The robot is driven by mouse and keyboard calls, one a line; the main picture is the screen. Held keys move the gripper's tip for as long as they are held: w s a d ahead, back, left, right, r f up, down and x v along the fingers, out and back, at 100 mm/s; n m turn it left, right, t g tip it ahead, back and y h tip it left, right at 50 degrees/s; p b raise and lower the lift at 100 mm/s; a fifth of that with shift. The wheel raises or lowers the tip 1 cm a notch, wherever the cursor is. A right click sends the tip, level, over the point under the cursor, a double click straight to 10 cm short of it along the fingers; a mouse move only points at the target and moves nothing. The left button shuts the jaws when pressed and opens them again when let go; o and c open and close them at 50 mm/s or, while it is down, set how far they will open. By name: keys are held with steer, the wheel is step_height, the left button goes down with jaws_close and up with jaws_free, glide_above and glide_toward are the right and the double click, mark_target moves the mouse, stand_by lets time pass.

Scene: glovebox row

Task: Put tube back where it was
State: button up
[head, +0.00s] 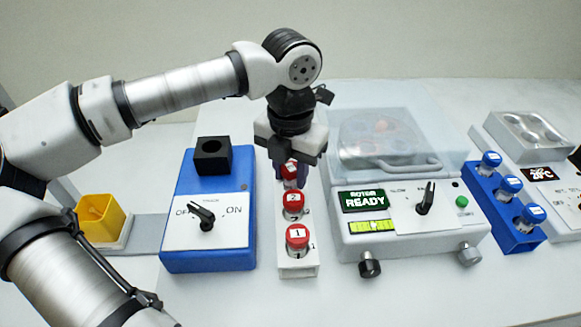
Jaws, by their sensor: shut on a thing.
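A white rack (298,268) stands on the bench with red-capped tubes in a row. The tube with cap marked 1 (297,238) is at the front and the tube marked 2 (293,204) is behind it. My gripper (289,172) points down over the rear of the rack and is shut on a third red-capped tube (289,172). The gripper hides much of this tube. I cannot tell whether its lower end is in a rack hole or just above it.
Left of the rack is a blue mixer (209,250) with a black holder (212,156), then a yellow container (101,217). Right is a centrifuge (410,240) with a clear lid, reading ROTOR READY. A blue rack (512,238) with blue-capped tubes and a metal block (522,136) stand farther right.

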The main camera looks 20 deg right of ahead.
steer(key=shift+f, duration=0.1)
steer(key=o, duration=1)
step_height(320, 180, up, 12)
steer(key=shift+r+b, duration=0.2)
steer(key=shift+b, duration=0.4)
